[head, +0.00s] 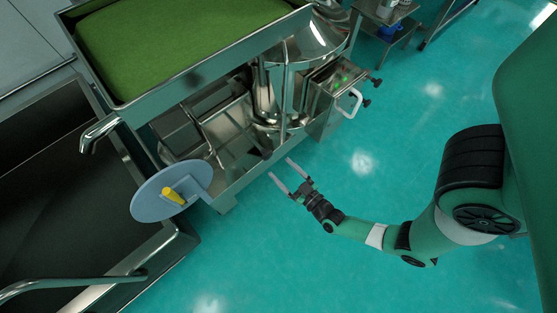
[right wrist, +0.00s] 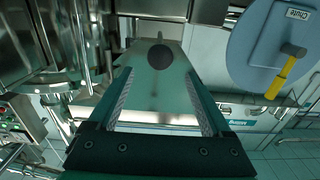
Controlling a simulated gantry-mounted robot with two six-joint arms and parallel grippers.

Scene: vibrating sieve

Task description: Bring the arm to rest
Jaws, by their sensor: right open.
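My right gripper (head: 282,178) is open and empty in the head view. It hangs over the green floor just right of the steel sieve machine (head: 228,192). In the right wrist view its two fingers (right wrist: 160,98) stand wide apart with nothing held between them. My left gripper is not in view.
A round blue-grey disc (head: 148,203) with a yellow handle (head: 173,196) is at the machine's lower left; the disc also shows in the right wrist view (right wrist: 250,50). A tray of green material (head: 180,40) tops the machine. A white handle (head: 354,103) juts out. Open floor lies below.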

